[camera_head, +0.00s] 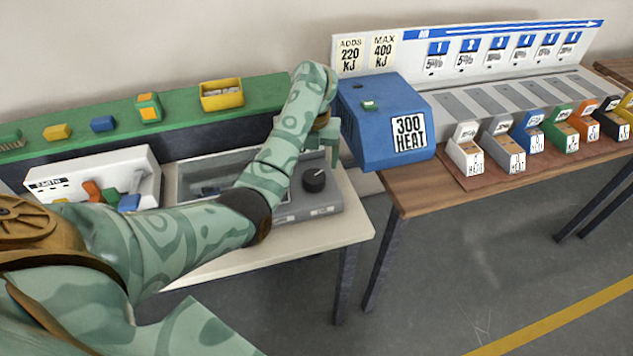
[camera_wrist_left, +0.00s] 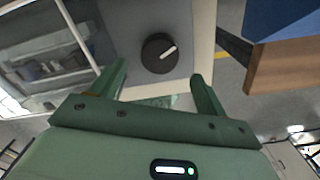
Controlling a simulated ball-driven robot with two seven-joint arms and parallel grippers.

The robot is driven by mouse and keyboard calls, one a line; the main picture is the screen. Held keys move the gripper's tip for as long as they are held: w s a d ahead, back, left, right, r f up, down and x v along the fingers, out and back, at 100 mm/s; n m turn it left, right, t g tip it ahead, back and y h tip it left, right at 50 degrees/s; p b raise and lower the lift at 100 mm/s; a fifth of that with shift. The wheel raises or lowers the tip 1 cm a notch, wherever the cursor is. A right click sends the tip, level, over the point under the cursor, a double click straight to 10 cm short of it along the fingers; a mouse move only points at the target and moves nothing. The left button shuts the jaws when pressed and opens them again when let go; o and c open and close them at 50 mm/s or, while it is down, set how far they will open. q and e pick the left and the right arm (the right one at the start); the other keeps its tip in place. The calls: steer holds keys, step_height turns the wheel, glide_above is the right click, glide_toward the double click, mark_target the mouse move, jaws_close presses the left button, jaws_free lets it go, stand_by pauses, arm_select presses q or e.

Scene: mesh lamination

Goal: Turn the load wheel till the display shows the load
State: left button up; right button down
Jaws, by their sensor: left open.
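The load wheel appears to be the black round knob (camera_head: 315,180) on the right end of a grey machine (camera_head: 340,208). In the left wrist view the knob (camera_wrist_left: 158,53) has a white pointer line toward the upper right. My left gripper (camera_head: 328,150) is above and just behind the knob in the head view. Its two fingers (camera_wrist_left: 158,72) are open, one on each side below the knob in the wrist view, and empty. No lit display with a readable load shows; the machine's front labels are too small to read. My right gripper is out of view.
A blue box (camera_head: 375,110) marked 300 HEAT stands close right of my left gripper. A wooden table (camera_head: 440,190) carries several coloured boxes. A white tray (camera_head: 90,160) with coloured pieces is left of the machine. A green shelf (camera_head: 180,105) runs behind.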

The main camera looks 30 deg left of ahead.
mark_target(314, 176)
arm_select(q)
step_height(314, 176, down, 6)
steer(key=shift+f+b, duration=0.15)
steer(key=shift+b, duration=1.05)
steer(key=c, duration=1)
